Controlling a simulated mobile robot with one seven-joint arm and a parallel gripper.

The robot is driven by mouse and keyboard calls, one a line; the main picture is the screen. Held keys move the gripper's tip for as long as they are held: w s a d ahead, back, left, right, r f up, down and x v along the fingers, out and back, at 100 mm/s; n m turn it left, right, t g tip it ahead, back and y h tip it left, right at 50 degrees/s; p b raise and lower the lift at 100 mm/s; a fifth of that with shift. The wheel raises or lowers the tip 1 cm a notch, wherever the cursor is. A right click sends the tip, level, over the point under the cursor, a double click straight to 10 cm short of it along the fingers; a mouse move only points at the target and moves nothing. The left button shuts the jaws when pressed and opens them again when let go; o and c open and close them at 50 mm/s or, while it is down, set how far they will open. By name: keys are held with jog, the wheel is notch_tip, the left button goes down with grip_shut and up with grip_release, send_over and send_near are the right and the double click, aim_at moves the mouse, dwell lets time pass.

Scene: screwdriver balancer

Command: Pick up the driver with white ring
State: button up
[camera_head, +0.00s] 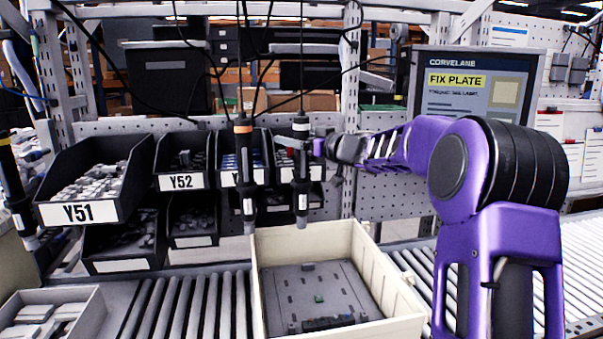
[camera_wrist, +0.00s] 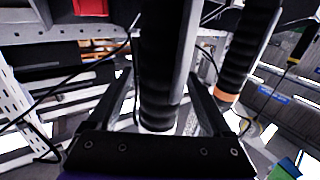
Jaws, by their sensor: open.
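The driver with the white ring (camera_head: 301,165) hangs upright from a cable above the cream bin in the head view. In the wrist view its black ribbed body (camera_wrist: 160,60) stands between my two fingers, with a pale ring near its lower end. My gripper (camera_head: 318,147) reaches it from the right, near the ring end. In the wrist view my gripper (camera_wrist: 161,78) is open, one finger on each side of the driver. I cannot tell whether either finger touches it.
A driver with an orange ring (camera_head: 243,170) hangs just left; it also shows at the right of the wrist view (camera_wrist: 248,50). Black part bins, such as Y51 (camera_head: 78,213), stand behind left. The cream bin (camera_head: 395,290) holding a dark plate sits below on rollers.

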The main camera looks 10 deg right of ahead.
jog(key=shift+w+a, duration=0.25)
jog(key=shift+w, duration=0.05)
grip_shut()
dwell(0.3)
dwell(0.6)
jog(key=shift+r, duration=0.15)
